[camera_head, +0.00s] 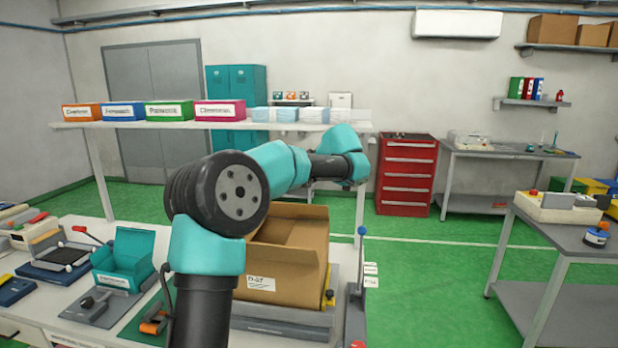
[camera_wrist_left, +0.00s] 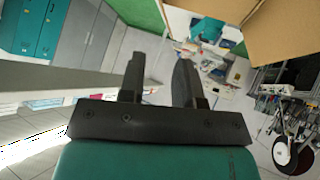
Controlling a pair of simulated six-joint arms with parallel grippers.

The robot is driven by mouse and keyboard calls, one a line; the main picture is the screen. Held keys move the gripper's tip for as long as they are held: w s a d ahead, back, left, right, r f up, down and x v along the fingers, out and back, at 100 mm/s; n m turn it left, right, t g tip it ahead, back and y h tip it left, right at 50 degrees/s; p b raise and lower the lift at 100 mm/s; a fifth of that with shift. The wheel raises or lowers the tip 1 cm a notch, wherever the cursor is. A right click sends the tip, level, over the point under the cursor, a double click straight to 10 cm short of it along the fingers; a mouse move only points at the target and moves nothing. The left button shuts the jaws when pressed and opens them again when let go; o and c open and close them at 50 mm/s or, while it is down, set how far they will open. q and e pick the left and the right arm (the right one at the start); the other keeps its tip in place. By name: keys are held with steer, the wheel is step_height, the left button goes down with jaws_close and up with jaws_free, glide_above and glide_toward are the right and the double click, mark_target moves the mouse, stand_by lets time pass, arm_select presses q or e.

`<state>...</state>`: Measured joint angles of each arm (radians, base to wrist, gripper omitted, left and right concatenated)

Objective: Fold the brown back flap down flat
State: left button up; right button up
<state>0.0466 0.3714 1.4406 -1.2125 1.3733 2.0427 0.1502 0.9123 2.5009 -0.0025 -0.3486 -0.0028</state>
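The open brown cardboard box (camera_head: 280,276) with a white label sits on a grey fixture (camera_head: 285,325) on the bench. Its brown back flap (camera_head: 300,212) stands up at the rear, partly behind my left arm. My left arm rises in front of the box and reaches over to the right, its wrist above and beyond the flap. The left gripper (camera_wrist_left: 159,62) is open in the left wrist view, with nothing between its fingers. Brown cardboard (camera_wrist_left: 285,28) shows at upper right there, apart from the fingers. My right gripper is in neither view.
A lever (camera_head: 361,250) with a blue knob stands just right of the box. A teal open box (camera_head: 124,258) on a grey stand is at left. Behind, a shelf (camera_head: 215,125) holds coloured boxes and blue-white packs.

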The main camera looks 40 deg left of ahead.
arm_select(q)
steer(key=shift+w+d+r+y, duration=0.25)
steer(key=shift+w+d+y, duration=0.15)
steer(key=shift+d, duration=0.3)
steer(key=shift+s+a, duration=0.1)
steer(key=n+t+h, duration=0.1)
steer(key=t+h, duration=0.2)
steer(key=h, duration=0.2)
glide_toward(277, 205)
steer(key=s+d+r, duration=0.3)
steer(key=s+a+t, duration=0.1)
steer(key=s+a+r+n+t+h, duration=0.1)
steer(key=s+a+n+t, duration=0.1)
steer(key=shift+a+r+h, duration=0.1)
steer(key=shift+r+h, duration=0.15)
steer(key=shift+h, duration=0.15)
steer(key=x, duration=1.7)
steer(key=shift+w+a+f, duration=0.1)
steer(key=shift+w+f, duration=0.05)
steer(key=shift+c, duration=0.2)
jaws_close()
